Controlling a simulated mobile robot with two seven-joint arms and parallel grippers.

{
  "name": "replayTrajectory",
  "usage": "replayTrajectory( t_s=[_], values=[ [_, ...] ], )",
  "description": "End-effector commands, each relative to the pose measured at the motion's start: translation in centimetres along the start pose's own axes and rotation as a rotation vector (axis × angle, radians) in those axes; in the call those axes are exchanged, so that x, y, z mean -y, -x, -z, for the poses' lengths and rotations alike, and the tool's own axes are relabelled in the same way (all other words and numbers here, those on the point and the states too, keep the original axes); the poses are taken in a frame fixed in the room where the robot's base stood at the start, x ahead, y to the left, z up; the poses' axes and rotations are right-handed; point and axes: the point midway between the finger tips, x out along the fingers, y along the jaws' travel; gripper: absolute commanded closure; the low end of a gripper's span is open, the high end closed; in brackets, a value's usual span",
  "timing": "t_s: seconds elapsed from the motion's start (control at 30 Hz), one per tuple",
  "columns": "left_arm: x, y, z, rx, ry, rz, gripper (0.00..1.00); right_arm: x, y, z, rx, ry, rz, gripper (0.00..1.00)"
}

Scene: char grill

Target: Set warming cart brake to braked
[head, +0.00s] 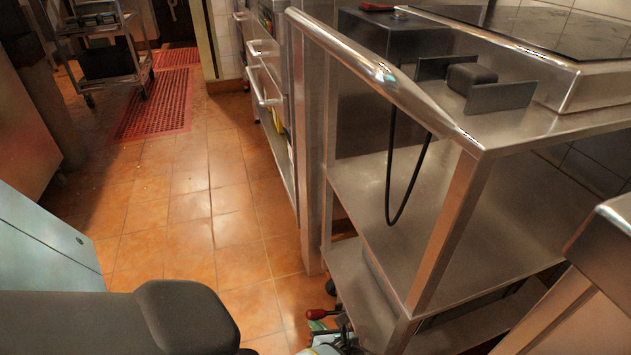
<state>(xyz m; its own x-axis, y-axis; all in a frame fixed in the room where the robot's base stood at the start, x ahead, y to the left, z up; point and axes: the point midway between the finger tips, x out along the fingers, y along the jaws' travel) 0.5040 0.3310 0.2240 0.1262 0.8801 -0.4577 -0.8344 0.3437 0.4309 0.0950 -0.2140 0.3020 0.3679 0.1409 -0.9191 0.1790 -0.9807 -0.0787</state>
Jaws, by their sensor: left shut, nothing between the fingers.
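The steel cart that seems to be the warming cart (375,76) stands on the right, with a rounded bar along its upper edge and open shelves below. A dark caster (331,287) shows at its foot. A small red-tipped part (317,313), possibly the brake lever, is low beside the cart's near leg. My left gripper (338,326) is shut and empty, down at the bottom edge beside this part. It is small and partly cut off, so I cannot tell whether they touch, nor the brake's setting. My right gripper is not in view.
A black cable (389,170) hangs in a loop over the cart's shelf. Steel drawers with handles (262,88) stand behind it. A wheeled rack (104,50) and a red mat (155,108) are at the back left. The tiled floor (190,215) between is clear.

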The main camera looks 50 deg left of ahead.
Motion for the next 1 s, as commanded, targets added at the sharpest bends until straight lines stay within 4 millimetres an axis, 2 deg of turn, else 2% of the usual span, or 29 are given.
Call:
replayTrajectory(
  t_s=[0.23,0.73,1.0],
  values=[
    [-0.12,0.37,-0.63,0.001,0.005,0.004,1.00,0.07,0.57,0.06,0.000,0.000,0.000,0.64],
    [-0.09,0.47,-0.70,0.000,0.006,0.006,1.00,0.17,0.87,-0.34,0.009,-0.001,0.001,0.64],
    [-0.31,0.71,-1.12,0.000,0.007,0.006,1.00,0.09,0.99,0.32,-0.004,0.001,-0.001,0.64]
  ],
)
